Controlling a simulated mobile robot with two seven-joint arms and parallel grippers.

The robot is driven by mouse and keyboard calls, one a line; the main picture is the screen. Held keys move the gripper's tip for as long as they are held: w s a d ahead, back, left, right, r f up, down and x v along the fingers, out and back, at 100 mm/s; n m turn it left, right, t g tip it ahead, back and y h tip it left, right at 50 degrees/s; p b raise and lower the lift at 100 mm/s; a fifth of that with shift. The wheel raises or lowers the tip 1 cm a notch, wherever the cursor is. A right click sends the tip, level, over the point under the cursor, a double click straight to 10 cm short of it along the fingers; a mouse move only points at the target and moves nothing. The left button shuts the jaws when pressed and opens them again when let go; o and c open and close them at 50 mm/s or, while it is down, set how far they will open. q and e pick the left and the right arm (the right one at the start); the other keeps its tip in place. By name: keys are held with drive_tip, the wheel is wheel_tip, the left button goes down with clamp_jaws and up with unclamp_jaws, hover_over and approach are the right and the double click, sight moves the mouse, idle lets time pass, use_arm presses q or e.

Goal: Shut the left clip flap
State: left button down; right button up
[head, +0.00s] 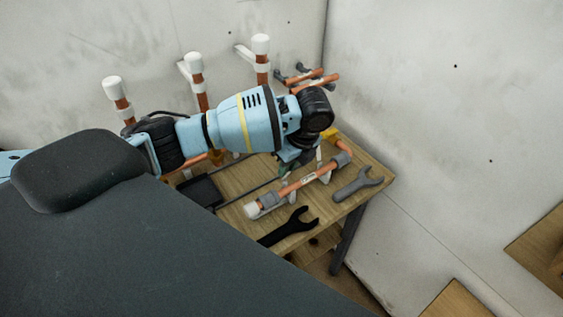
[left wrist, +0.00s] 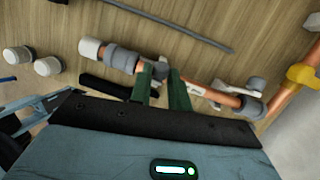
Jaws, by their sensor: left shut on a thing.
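A copper pipe (head: 297,186) lies along the wooden bench, with a white cap at its near left end and grey collars. In the left wrist view the pipe (left wrist: 194,88) runs under my green fingers. White clips sit along it; the right one (head: 324,172) also shows in the left wrist view (left wrist: 222,87). My left gripper (head: 290,168) is down at the pipe's left part. Its fingers (left wrist: 162,82) are shut on a small grey piece, seemingly the left clip flap (left wrist: 160,69). The fingers and wrist hide most of that clip, so its angle cannot be told. My right gripper is out of view.
A grey wrench (head: 358,183) and a black wrench (head: 290,226) lie beside the pipe. A dark rod (left wrist: 172,20) lies behind it. White-capped upright copper pipes (head: 197,80) stand along the back wall.

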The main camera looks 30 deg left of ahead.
sight(285, 178)
use_arm(q)
drive_tip(key=y, duration=0.1)
drive_tip(key=d+t+y, duration=0.1)
drive_tip(key=d+y, duration=0.1)
drive_tip(key=shift+s+f+t, duration=0.3)
drive_tip(key=shift+s, duration=0.05)
drive_tip(key=y, duration=0.1)
drive_tip(key=d+y, duration=0.1)
drive_tip(key=f+t+y, duration=0.1)
drive_tip(key=shift+s+d+f+y, duration=0.1)
drive_tip(key=shift+s+d+y, duration=0.05)
drive_tip(key=shift+s+y, duration=0.15)
drive_tip(key=y, duration=0.1)
drive_tip(key=d+f+t+y, duration=0.1)
drive_tip(key=y, duration=0.1)
drive_tip(key=shift+s+f+n, duration=0.2)
drive_tip(key=shift+f+n, duration=0.05)
drive_tip(key=shift+n, duration=0.15)
drive_tip(key=shift+s+d+f+t+y, duration=0.1)
drive_tip(key=shift+d+f+t+y, duration=0.1)
drive_tip(key=shift+f+y, duration=0.4)
drive_tip(key=shift+s+d+f+t+y, duration=0.1)
drive_tip(key=shift+f+t+y, duration=0.15)
drive_tip(key=shift+y, duration=0.55)
drive_tip(key=shift+f, duration=0.1)
drive_tip(key=c, duration=1.3)
unclamp_jaws()
